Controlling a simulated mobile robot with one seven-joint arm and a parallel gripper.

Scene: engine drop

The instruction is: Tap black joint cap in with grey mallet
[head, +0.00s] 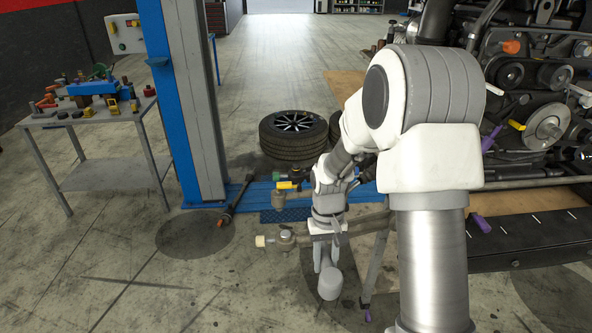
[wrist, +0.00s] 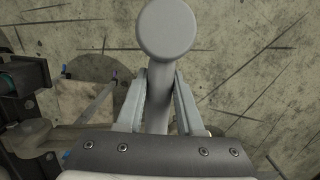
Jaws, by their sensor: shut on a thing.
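A grey mallet is held in my gripper (head: 322,256). The mallet's round head (head: 330,284) hangs below the fingers in the head view, over the floor. In the wrist view the mallet's head (wrist: 165,28) is at the top centre, and its handle runs down between the two fingers of my gripper (wrist: 160,85), which are shut on it. I cannot pick out the black joint cap for certain in either view. A pipe joint (head: 286,238) with a pale end is just left of my gripper.
A valve with a yellow handle (head: 288,185) stands behind the pipe joint. A blue post (head: 160,90) and a cluttered side table (head: 105,115) are at left. Tyres (head: 290,137) lie behind my arm. The engine (head: 540,90) is at right. Open floor lies front left.

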